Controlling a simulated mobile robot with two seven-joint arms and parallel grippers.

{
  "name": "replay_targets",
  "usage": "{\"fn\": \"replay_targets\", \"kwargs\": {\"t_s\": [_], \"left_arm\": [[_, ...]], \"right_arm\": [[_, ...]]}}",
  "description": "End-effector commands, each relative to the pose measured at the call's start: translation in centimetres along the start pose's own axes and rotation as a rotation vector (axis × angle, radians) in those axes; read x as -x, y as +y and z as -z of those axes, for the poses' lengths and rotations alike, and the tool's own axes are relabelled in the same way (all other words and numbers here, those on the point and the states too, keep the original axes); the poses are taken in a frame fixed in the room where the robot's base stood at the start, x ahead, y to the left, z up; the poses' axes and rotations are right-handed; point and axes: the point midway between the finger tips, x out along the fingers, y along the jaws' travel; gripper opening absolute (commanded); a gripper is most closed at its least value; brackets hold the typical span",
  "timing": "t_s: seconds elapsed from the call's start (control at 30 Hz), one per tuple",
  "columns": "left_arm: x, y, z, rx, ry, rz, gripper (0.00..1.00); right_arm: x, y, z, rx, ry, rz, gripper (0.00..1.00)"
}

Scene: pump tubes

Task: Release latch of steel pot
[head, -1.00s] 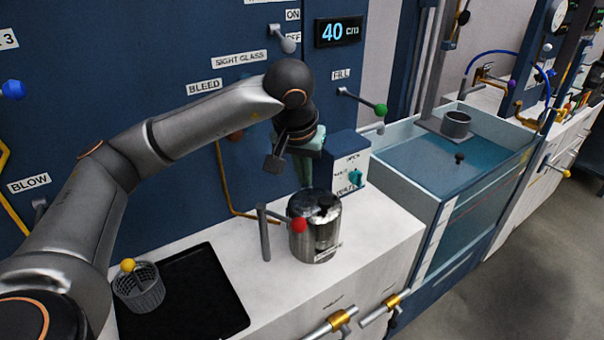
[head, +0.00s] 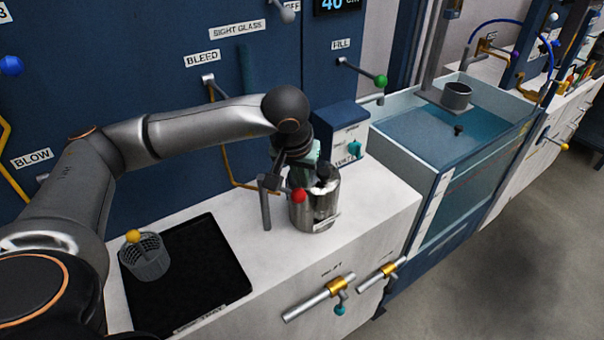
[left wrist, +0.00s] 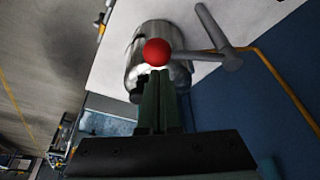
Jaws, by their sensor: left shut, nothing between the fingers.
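The steel pot (head: 318,208) stands upright on the white counter. It also shows in the left wrist view (left wrist: 134,62). A grey lever with a red ball end (head: 299,196) stands against its left side, and the red ball shows large in the left wrist view (left wrist: 157,52). My left gripper (left wrist: 160,75) is shut and empty, its green fingertips at or just behind the red ball in that view. I cannot tell whether they touch it. In the head view my left wrist is just above and behind the pot, and the fingers are mostly hidden. My right gripper is not in view.
A black tray (head: 215,285) with a grey mesh basket (head: 148,262) lies left of the pot. A blue and white control box (head: 345,130) stands behind the pot. A water tank (head: 425,160) is to the right. Valve handles (head: 320,298) stick out from the counter front.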

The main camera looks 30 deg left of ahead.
Motion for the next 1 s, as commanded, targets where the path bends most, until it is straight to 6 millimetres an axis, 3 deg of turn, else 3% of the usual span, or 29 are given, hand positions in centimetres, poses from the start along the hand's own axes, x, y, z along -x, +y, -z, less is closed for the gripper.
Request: {"fn": "replay_targets", "kwargs": {"t_s": [1.0], "left_arm": [[0.4,-0.1,-1.8,-0.191,0.0,-0.072,0.0]], "right_arm": [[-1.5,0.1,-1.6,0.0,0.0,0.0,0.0]]}}
